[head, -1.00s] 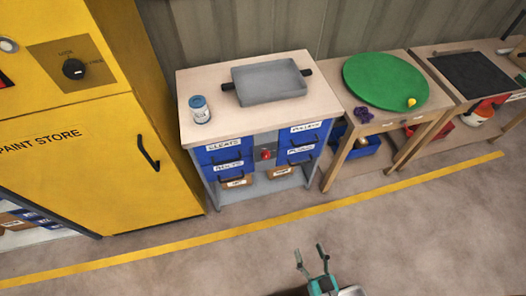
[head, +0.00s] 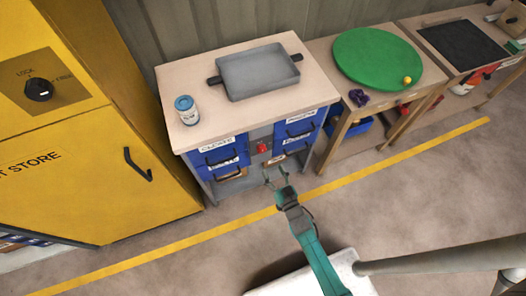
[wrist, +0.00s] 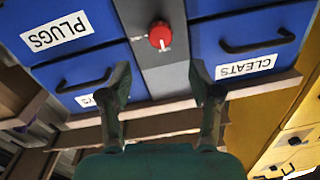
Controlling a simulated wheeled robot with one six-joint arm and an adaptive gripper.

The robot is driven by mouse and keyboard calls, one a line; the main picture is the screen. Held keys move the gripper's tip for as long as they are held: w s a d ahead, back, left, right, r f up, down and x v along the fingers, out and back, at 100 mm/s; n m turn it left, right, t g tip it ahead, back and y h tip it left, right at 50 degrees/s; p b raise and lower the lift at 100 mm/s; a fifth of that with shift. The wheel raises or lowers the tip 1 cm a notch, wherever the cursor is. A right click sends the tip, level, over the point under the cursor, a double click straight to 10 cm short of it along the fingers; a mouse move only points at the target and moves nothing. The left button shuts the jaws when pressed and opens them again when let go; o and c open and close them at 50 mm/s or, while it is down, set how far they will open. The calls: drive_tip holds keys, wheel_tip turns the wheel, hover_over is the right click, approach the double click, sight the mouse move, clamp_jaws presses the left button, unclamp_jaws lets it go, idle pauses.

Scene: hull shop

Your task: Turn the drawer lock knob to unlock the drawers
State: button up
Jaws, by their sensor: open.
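The red drawer lock knob (head: 263,148) sits on the grey strip between the two blue drawer columns of the workbench. In the wrist view the knob (wrist: 159,33) is at the top middle, with a pale pointer mark near its lower edge. My gripper (head: 275,172) is open and empty in front of the bench, a little below the knob in the head view. In the wrist view its two fingers (wrist: 160,75) stand apart, with the knob beyond them and in line with the gap. The knob is not touched. The blue drawers (head: 218,152) look shut.
The bench top (head: 200,75) holds a grey tray (head: 258,72) and a blue-lidded jar (head: 187,110). A yellow paint store cabinet (head: 90,130) stands left. A table with a green disc (head: 375,66) stands right. The floor in front is clear, with a yellow line (head: 230,225).

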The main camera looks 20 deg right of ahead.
sight(263, 151)
drive_tip(key=w, duration=0.9)
drive_tip(key=shift+w+a, duration=0.1)
drive_tip(key=shift+a, duration=0.15)
drive_tip(key=c, duration=1.1)
